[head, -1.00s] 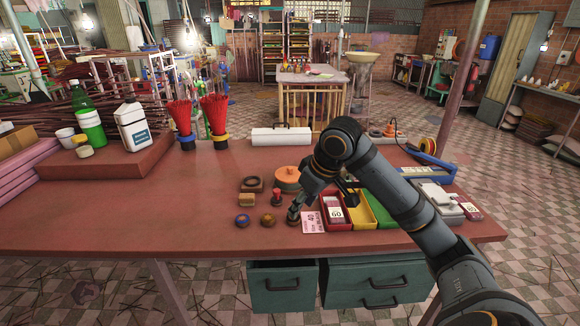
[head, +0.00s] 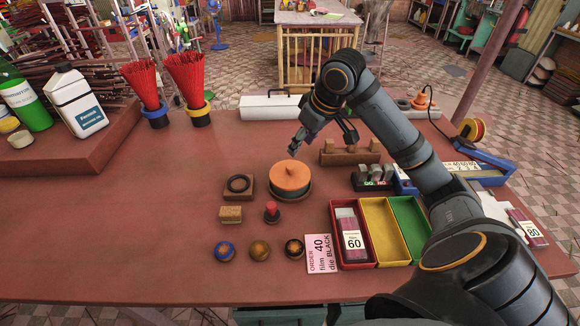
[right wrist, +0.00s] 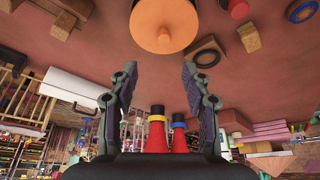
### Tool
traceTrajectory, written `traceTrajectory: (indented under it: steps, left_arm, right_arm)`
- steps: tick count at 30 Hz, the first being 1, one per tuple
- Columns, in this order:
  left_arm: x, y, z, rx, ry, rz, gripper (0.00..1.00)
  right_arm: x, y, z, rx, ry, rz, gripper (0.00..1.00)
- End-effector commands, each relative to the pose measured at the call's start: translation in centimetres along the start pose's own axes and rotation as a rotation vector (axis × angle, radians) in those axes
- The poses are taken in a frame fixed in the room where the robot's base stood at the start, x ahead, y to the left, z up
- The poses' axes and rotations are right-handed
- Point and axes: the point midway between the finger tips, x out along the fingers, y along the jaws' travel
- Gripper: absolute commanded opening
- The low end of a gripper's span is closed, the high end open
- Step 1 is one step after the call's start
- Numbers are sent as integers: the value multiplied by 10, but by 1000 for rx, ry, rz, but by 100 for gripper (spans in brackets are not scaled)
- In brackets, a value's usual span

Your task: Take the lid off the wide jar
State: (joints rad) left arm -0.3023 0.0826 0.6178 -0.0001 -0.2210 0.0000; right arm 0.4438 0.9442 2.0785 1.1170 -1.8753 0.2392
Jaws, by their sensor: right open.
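The wide jar (head: 290,194) is a low, dark round vessel on the red table. Its orange lid (head: 291,174) has a small knob on top and sits on the jar. The lid also shows at the top of the right wrist view (right wrist: 160,14), with its knob facing the camera. My right gripper (head: 294,150) is open and empty, just beyond and above the lid, apart from it. In the right wrist view its two fingers (right wrist: 159,75) stand wide apart with nothing between them. My left gripper is in neither view.
A dark ring on a wooden block (head: 239,186) stands left of the jar, and a red-topped stamp (head: 271,212) in front. Several round dies (head: 260,250) line the front. Red, yellow and green trays (head: 379,232) lie at right. The table's left middle is clear.

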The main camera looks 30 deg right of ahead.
Motion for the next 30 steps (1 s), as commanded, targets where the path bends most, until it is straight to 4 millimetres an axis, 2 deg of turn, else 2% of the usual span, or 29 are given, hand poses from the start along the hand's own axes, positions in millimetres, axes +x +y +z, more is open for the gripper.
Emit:
traceTrajectory:
  steps: [3,6,14,21,24,30]
  left_arm:
    - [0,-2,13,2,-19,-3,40]
    - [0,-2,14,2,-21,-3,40]
    - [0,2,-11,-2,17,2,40]
    - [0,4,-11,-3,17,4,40]
    - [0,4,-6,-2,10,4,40]
    - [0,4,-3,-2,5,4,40]
  right_arm:
    - [23,-2,2,2,-4,-7,48]
    - [38,-2,1,2,-3,-5,48]
    - [51,-2,2,1,-3,-3,48]
    - [90,-9,8,4,-3,-5,48]
    - [97,-8,8,1,-3,-2,48]
    - [98,-8,8,1,-2,0,48]
